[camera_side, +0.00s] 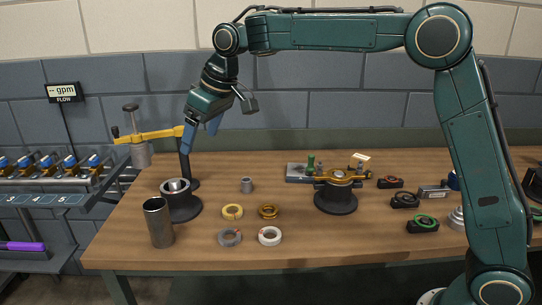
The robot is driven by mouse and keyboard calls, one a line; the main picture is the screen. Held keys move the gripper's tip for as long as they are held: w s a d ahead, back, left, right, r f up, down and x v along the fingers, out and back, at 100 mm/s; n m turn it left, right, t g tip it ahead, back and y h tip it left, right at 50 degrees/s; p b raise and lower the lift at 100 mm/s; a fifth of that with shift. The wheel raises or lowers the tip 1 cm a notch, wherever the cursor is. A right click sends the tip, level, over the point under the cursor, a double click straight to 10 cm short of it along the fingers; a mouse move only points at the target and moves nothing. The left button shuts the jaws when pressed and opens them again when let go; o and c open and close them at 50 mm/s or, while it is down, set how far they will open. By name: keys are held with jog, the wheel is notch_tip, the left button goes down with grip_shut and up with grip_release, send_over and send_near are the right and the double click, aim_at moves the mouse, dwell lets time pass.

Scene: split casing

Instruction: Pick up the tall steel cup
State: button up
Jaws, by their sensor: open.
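The tall steel cup (159,224) stands upright near the front left edge of the wooden table, with its open top facing up. My gripper (202,138) is open and empty. It is tilted, above and to the right of the cup, in front of the yellow-armed press. In the picture there is a clear gap between my gripper and the cup. Nothing hides the cup.
A dark round holder with a metal ring (182,208) stands right behind the cup. The yellow-armed press (150,136) rises behind it. The front middle of the table (340,240) is clear.

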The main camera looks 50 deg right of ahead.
jog(key=w+a+f+n, duration=0.1)
jog(key=w+a+f, duration=0.5)
jog(key=w+f, duration=0.1)
jog(key=shift+w+f+g, duration=0.15)
jog(key=shift+w+g, duration=0.15)
jog(key=shift+w, duration=0.2)
jog(key=shift+a, duration=0.1)
send_near(154, 204)
jog(key=shift+s+a+f, duration=0.25)
jog(key=shift+a+f, duration=0.15)
jog(key=shift+f, duration=0.3)
jog(key=shift+s+a+f, duration=0.25)
jog(key=shift+a+f, duration=0.1)
jog(key=shift+f, duration=0.35)
jog(key=shift+f, duration=0.1)
jog(key=shift+x, duration=2.55)
jog(key=c, duration=1.4)
